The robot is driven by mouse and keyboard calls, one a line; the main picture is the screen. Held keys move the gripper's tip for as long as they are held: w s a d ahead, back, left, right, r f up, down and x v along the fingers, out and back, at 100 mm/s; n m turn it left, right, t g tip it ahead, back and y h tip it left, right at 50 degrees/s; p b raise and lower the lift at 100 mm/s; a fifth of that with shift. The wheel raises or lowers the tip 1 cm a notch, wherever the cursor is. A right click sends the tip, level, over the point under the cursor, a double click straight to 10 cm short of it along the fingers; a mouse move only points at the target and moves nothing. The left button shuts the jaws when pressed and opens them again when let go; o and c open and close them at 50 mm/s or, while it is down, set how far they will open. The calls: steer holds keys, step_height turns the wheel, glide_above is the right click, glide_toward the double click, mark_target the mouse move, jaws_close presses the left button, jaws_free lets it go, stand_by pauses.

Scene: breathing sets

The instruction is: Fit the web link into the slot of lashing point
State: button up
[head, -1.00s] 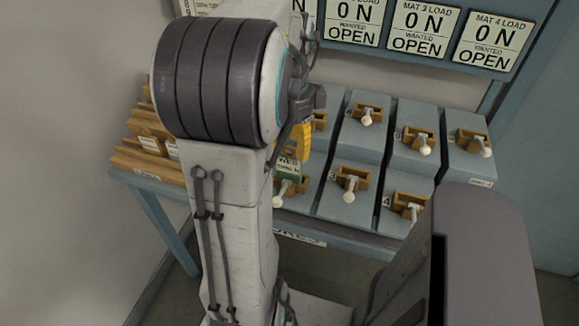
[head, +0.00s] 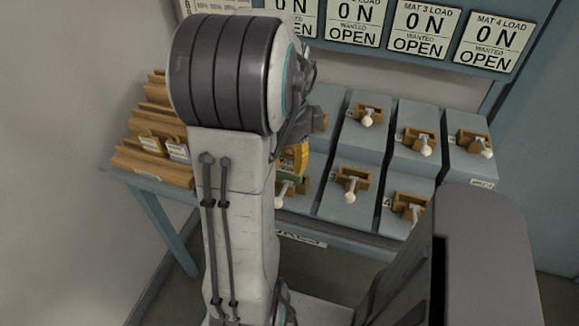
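My arm rises through the left middle of the head view and hides much of the bench behind it. The dark end of my gripper (head: 312,125) shows only in part at the arm's right side; its fingertips cannot be made out. A yellow piece (head: 293,157) is just below it, and I cannot tell whether it is held. I cannot tell which of these is the web link. No lashing point slot can be clearly identified.
Grey-blue boxes with wooden brackets and white-knobbed levers (head: 350,190) fill the bench (head: 325,231). Stepped wooden racks (head: 150,172) stand at its left end. My dark body part covers the lower right.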

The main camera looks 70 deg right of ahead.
jaws_close()
steer(key=shift+r, duration=0.2)
stand_by(0.3)
